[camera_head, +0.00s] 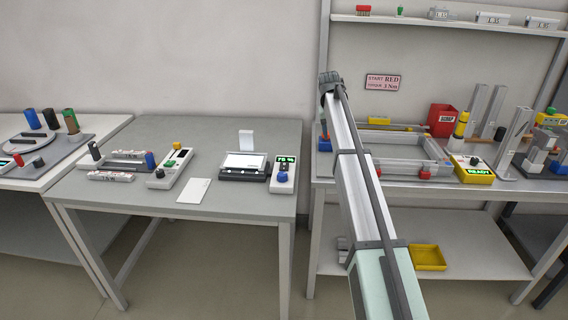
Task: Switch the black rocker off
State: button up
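A small box with a bright white top panel and a dark front (243,174) stands on the middle grey table; it looks like a lightbox. Small marks show along its dark front, but I cannot make out a black rocker or its position. A pale control box (283,174) with a green display and a blue knob stands just right of it. My arm rises from the bottom right to a dark end (330,84) above the right bench, well right of the lightbox. I cannot make out gripper fingers there.
A white card (194,190) lies near the table's front edge. Left of it stand a control box with a yellow knob (176,146) and a rack area with cylinders (150,160). An upright white plate (246,140) stands behind the lightbox. The right bench (330,168) is crowded.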

aim_at(284, 167)
jog(key=s+a+r+m+g+y, duration=0.1)
jog(key=s+a, duration=0.1)
jog(key=a, duration=0.7)
jog(key=s+a+g+y, duration=0.1)
jog(key=s+a, duration=0.1)
jog(key=a, duration=0.8)
jog(key=f, duration=1.3)
jog(key=shift+w+d+f, duration=0.15)
jog(key=shift+d+f, duration=0.05)
jog(key=shift+f, duration=0.05)
jog(key=shift+c, duration=0.5)
